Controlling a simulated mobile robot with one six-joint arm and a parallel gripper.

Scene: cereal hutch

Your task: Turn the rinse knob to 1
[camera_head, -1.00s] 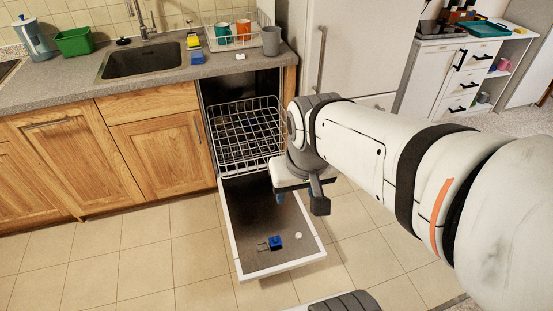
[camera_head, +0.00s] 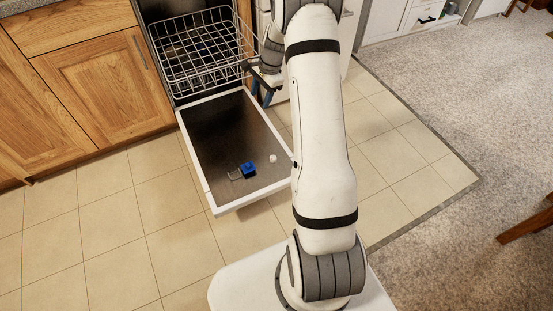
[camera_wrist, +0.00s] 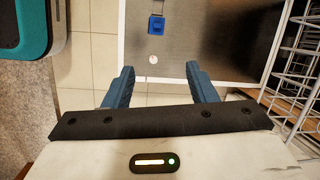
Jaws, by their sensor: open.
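The open dishwasher door (camera_head: 215,140) lies folded down with its dark inner face up. A small round white knob (camera_head: 272,158) sits on this face, beside a blue dispenser piece (camera_head: 248,170); no number on the knob is readable. In the wrist view the knob (camera_wrist: 153,59) appears between the lines of my fingertips, with the blue piece (camera_wrist: 156,25) beyond it. My gripper (camera_wrist: 160,70) is open and empty, its two blue fingers apart. In the head view my gripper (camera_head: 262,93) is partly hidden by my arm, near the door's right edge, apart from the knob.
A wire rack (camera_head: 195,55) stands in the dishwasher behind the door; it also shows at the right of the wrist view (camera_wrist: 295,55). Wooden cabinets (camera_head: 90,80) are at the left. Tiled floor (camera_head: 110,235) in front of the door is clear.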

